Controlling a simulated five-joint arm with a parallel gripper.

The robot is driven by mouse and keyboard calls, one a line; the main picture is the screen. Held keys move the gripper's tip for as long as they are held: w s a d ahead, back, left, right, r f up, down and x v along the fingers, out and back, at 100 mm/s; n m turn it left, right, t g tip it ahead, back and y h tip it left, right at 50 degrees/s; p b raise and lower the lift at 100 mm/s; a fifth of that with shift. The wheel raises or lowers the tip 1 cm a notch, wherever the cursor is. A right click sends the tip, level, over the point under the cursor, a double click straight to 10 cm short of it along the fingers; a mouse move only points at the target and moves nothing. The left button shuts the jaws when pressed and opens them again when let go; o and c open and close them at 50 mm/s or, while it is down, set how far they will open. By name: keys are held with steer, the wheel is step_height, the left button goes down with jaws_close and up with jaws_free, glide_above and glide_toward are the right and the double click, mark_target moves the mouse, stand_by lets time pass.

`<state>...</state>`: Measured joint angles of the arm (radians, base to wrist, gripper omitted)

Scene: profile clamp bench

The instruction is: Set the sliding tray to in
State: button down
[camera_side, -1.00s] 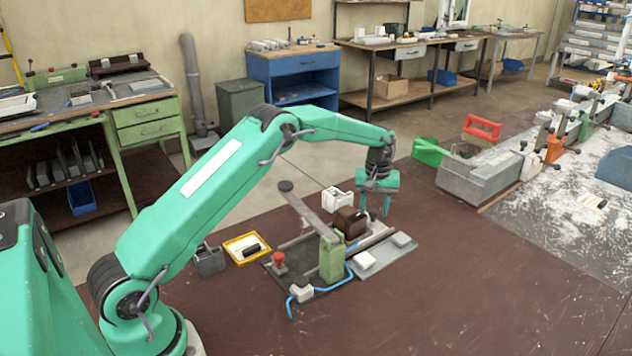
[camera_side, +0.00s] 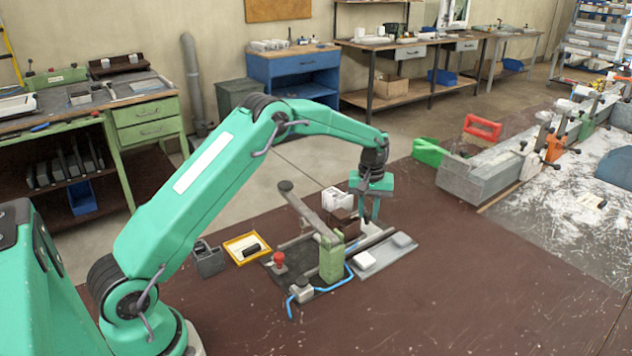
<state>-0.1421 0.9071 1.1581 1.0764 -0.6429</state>
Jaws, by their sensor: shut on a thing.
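The clamp fixture stands on the brown bench top, with a green upright block (camera_side: 331,260), a long grey lever (camera_side: 302,212) and a red knob (camera_side: 278,260). My gripper (camera_side: 371,218) points down just behind the plate and the fixture's bars. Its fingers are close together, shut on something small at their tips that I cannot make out. The tips partly hide the parts behind them.
A white block-like part (camera_side: 337,199) stands behind the fixture. A yellow-rimmed tray (camera_side: 247,248) and a dark grey bin (camera_side: 208,260) sit to the left. A blue hose (camera_side: 338,284) runs along the front. The bench top right of the plate is clear.

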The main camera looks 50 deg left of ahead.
mark_target(336, 215)
steer(key=shift+s, duration=5.65)
steer(key=shift+a, duration=0.1)
steer(key=c, duration=1.2)
jaws_free()
steer(key=shift+r, duration=0.1)
steer(key=shift+r, duration=0.4)
step_height(336, 215, up, 5)
steer(key=shift+r, duration=0.95)
